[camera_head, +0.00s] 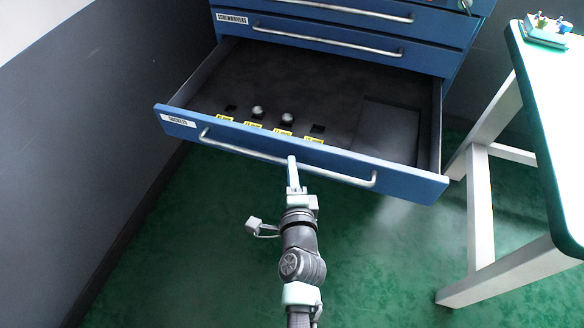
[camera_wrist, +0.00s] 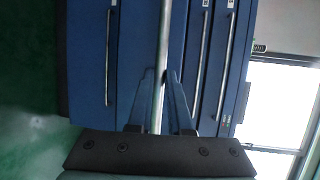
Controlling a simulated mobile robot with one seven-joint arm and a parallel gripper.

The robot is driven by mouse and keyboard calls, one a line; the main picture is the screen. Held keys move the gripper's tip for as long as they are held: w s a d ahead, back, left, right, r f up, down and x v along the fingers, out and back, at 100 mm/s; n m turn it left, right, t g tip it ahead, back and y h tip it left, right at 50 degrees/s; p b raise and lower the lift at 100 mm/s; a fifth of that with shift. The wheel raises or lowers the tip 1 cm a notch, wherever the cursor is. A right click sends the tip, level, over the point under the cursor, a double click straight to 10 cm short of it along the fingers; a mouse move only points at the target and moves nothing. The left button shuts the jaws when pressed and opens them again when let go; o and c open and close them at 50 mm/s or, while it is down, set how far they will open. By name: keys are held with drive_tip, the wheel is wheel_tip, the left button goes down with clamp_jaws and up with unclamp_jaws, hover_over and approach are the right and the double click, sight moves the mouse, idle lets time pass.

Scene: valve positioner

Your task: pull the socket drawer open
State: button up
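The socket drawer (camera_head: 410,184) stands pulled out from the blue cabinet, with a "SOCKETS" label (camera_head: 178,121) at its front left. Its dark inside shows two round metal sockets (camera_head: 257,111), yellow labels, small square recesses and a larger recess at the right. The long silver drawer handle (camera_head: 235,148) runs across the front. My gripper (camera_head: 292,163) is at the middle of this handle. In the wrist view the handle (camera_wrist: 163,45) passes between the two fingertips (camera_wrist: 161,78), which close in on it from both sides.
Closed drawers, one labelled "SCREWDRIVERS" (camera_head: 232,18), are above. A white-legged table (camera_head: 560,100) with small items (camera_head: 545,30) stands close at the right. A dark grey wall (camera_head: 80,110) is at the left. Green floor (camera_head: 190,260) is clear in front of the drawer.

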drive_tip(key=o, duration=0.4)
drive_tip(key=s, duration=0.4)
drive_tip(key=s+r, duration=0.1)
drive_tip(key=s, duration=0.3)
drive_tip(key=s+d+r, duration=0.1)
drive_tip(key=s, duration=0.3)
drive_tip(key=shift+s+r, duration=0.2)
drive_tip(key=shift+s, duration=0.2)
